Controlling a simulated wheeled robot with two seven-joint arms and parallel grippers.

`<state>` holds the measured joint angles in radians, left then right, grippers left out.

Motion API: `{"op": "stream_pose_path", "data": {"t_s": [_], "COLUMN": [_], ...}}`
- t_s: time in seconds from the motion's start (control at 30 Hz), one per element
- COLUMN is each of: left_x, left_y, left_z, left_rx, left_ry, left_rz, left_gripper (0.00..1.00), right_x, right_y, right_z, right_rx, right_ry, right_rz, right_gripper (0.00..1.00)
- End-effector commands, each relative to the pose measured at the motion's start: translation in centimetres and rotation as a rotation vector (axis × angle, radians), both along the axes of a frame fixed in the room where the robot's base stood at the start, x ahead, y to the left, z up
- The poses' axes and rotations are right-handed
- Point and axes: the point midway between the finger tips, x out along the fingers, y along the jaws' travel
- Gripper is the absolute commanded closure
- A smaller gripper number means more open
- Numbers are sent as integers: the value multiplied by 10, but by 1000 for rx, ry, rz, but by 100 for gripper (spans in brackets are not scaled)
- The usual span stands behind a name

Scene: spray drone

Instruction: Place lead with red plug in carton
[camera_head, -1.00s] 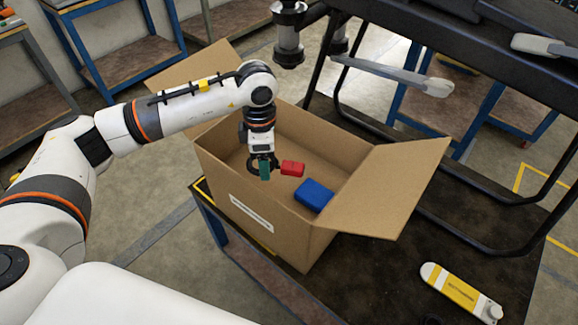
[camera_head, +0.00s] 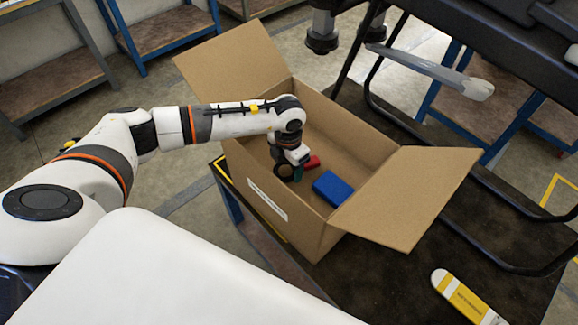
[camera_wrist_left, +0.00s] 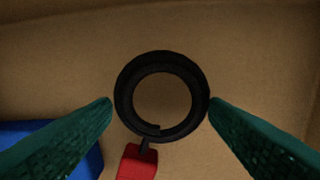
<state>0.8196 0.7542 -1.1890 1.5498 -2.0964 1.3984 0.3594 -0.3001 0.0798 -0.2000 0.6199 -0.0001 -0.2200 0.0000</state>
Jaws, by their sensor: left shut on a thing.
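The open carton (camera_head: 312,232) stands on the dark table top. My left gripper (camera_head: 297,172) is down inside it, shut on the lead, a black coil (camera_head: 283,173) with a red plug (camera_head: 313,162). In the left wrist view the black coil (camera_wrist_left: 121,98) sits between the teal fingertips (camera_wrist_left: 160,103), and the red plug (camera_wrist_left: 138,165) hangs at its lower edge. Brown cardboard lies behind it. I cannot tell whether the lead touches the carton floor. My right gripper is out of view.
A blue block (camera_head: 333,187) lies in the carton beside the red plug and shows in the left wrist view (camera_wrist_left: 85,150). The carton's flaps (camera_head: 415,190) stand open. A black-framed drone (camera_head: 400,120) stands behind it. A yellow-and-white device (camera_head: 465,297) lies at the lower right.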

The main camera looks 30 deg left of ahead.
Motion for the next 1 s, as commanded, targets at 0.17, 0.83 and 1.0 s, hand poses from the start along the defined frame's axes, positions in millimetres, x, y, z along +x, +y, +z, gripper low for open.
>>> {"op": "stream_pose_path", "data": {"t_s": [0.17, 0.83, 1.0], "left_x": [0, 0, 0], "left_y": [0, 0, 0], "left_z": [-19, -23, -20], "left_rx": [-1, 0, 0], "left_ry": [0, 0, 0], "left_rz": [-1, -1, -1], "left_gripper": [55, 10, 10], "right_x": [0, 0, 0], "right_y": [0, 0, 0], "right_z": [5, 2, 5], "right_rx": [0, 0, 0], "right_ry": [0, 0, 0], "right_rz": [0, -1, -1], "right_gripper": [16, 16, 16]}}
